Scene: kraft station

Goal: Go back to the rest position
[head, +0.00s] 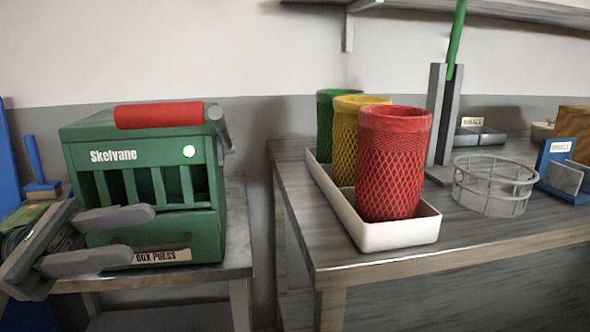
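My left gripper (140,234) comes in from the lower left. Its two grey fingers are apart, with nothing between them. It is in front of the lower left part of a green box press (140,215) and hides part of it; I cannot tell whether it touches. The press is labelled "Skelvane" and "BOX PRESS", with a red bar (158,115) along its top and a lit round light on its front. My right gripper is not in view.
The press stands on a grey table (238,235). On the right table (375,275), a white tray (400,233) holds red (390,165), yellow (346,140) and green (326,110) mesh cups. A wire basket (494,187) stands beside it. A gap separates the tables.

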